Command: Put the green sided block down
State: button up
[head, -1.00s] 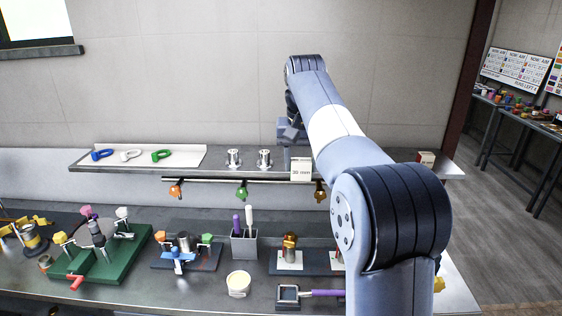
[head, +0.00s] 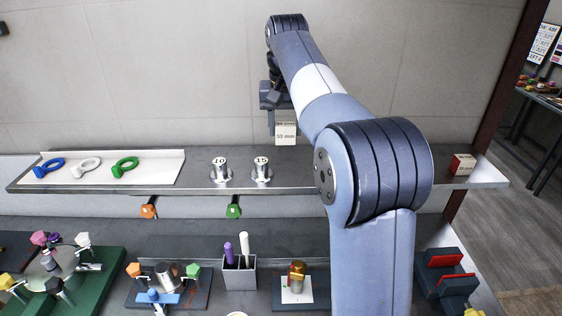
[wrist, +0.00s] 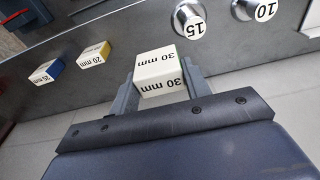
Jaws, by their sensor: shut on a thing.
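The green sided block (wrist: 160,72) is a pale block marked "30 mm", with a thin green edge at its top right in the wrist view. My gripper (wrist: 158,78) is shut on it, one finger on each side. In the head view the block (head: 286,133) hangs below my gripper, held up above the shelf (head: 200,182) with its label facing the camera. The green side is mostly hidden.
A yellow sided 20 mm block (wrist: 94,54) and a blue sided 25 mm block (wrist: 46,72) stand on the shelf. Steel weights marked 10 (head: 220,170) and 15 (head: 261,170) stand left of my arm. A red-and-white block (head: 461,164) is right.

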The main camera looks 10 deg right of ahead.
aim_at(286, 134)
notch_tip(286, 134, down, 10)
jog(key=shift+s+r, duration=0.15)
jog(key=shift+r, duration=0.1)
jog(key=shift+f, duration=0.1)
jog(key=o, duration=0.7)
jog(key=r, duration=0.4)
jog(key=s+r, duration=0.1)
jog(key=r, duration=0.7)
jog(key=shift+s+a, duration=0.15)
jog(key=shift+s, duration=0.25)
